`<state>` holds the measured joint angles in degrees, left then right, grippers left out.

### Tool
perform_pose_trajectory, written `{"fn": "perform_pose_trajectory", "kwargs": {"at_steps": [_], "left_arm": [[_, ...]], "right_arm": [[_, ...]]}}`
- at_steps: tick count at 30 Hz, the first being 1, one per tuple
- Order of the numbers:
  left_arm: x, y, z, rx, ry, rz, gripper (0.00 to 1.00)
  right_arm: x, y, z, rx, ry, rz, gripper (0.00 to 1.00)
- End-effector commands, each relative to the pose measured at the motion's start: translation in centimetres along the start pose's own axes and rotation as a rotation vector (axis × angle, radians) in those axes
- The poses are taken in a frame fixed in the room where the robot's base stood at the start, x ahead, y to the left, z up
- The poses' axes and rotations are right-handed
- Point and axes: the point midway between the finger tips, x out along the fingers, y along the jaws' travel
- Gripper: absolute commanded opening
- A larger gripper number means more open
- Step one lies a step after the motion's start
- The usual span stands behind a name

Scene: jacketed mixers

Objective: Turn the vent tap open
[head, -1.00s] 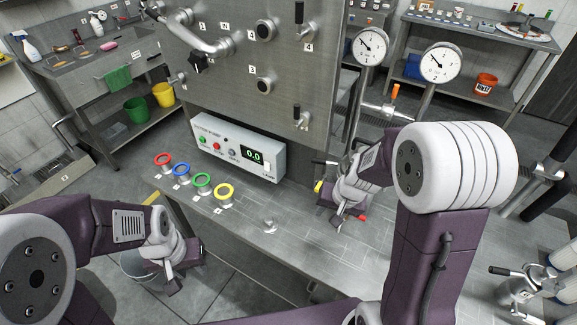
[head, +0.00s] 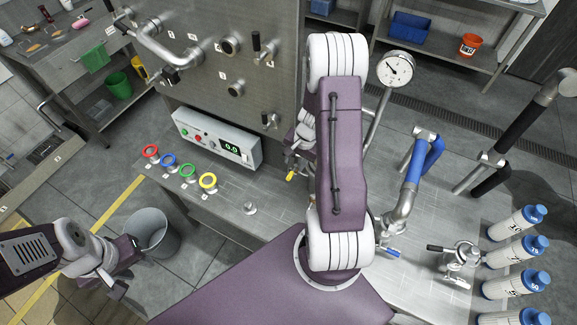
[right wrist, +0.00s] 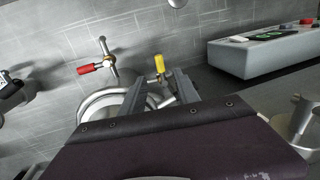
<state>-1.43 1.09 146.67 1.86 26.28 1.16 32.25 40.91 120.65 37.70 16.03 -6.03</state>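Several coloured tap handles are in view, and I cannot tell which is the vent tap. A yellow-handled tap (right wrist: 159,66) is just beyond my right gripper (right wrist: 158,90) in the right wrist view. A red-handled tap (right wrist: 98,67) is to its left, on a metal stem. The yellow handle also shows in the head view (head: 291,175), left of my right arm. My right gripper's fingers are apart, with nothing visibly held. In the head view my right arm hides most of that gripper. My left gripper (head: 128,268) is open and empty at the lower left, over the floor.
A steel panel with valves (head: 235,60) stands behind the bench. A control box (head: 218,137) reads 0.0, with coloured rings (head: 188,171) in front. A gauge (head: 395,69), a blue-handled pipe (head: 425,160) and several blue-capped bottles (head: 515,222) are on the right. A grey bucket (head: 150,230) is on the floor.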

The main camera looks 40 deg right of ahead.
Motion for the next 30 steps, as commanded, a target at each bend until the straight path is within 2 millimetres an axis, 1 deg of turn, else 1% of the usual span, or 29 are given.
{"fn": "perform_pose_trajectory", "kwargs": {"at_steps": [1, 3, 8, 11, 18, 21, 24, 29, 30], "left_arm": [[-0.3, 0.0, 0.0, 0.000, 0.000, 0.000, 0.36], [-0.2, 0.0, 0.0, 0.000, 0.000, 0.000, 0.36], [0.5, 0.0, 0.1, 0.000, 0.000, 0.000, 0.36], [1.6, 0.0, 0.2, 0.000, 0.000, 0.000, 0.36], [5.6, -0.1, 0.6, 0.000, 0.000, 0.000, 0.36], [6.6, -0.1, 0.7, 0.000, 0.000, 0.000, 0.36], [6.8, -0.1, 0.7, 0.000, 0.000, 0.000, 0.36], [6.5, -0.1, 0.7, 0.000, 0.000, 0.000, 0.36], [6.5, -0.1, 0.7, 0.000, 0.000, 0.000, 0.36]], "right_arm": [[-0.4, 0.1, -0.1, 0.005, 0.001, 0.000, 0.38], [-0.3, 0.1, -0.1, 0.007, 0.002, 0.000, 0.38], [0.6, 0.2, -0.1, 0.005, 0.001, 0.000, 0.38], [2.0, 0.2, -0.1, 0.005, 0.000, 0.000, 0.38], [7.2, 0.3, -0.1, 0.005, 0.000, 0.000, 0.38], [8.7, 0.2, -0.1, 0.003, 0.001, 0.000, 0.38], [9.1, 0.1, -0.2, 0.004, 0.003, -0.001, 0.38], [8.8, 0.1, -0.2, 0.004, 0.003, -0.001, 0.38], [8.8, 0.1, -0.1, 0.004, 0.003, -0.001, 0.35]]}}
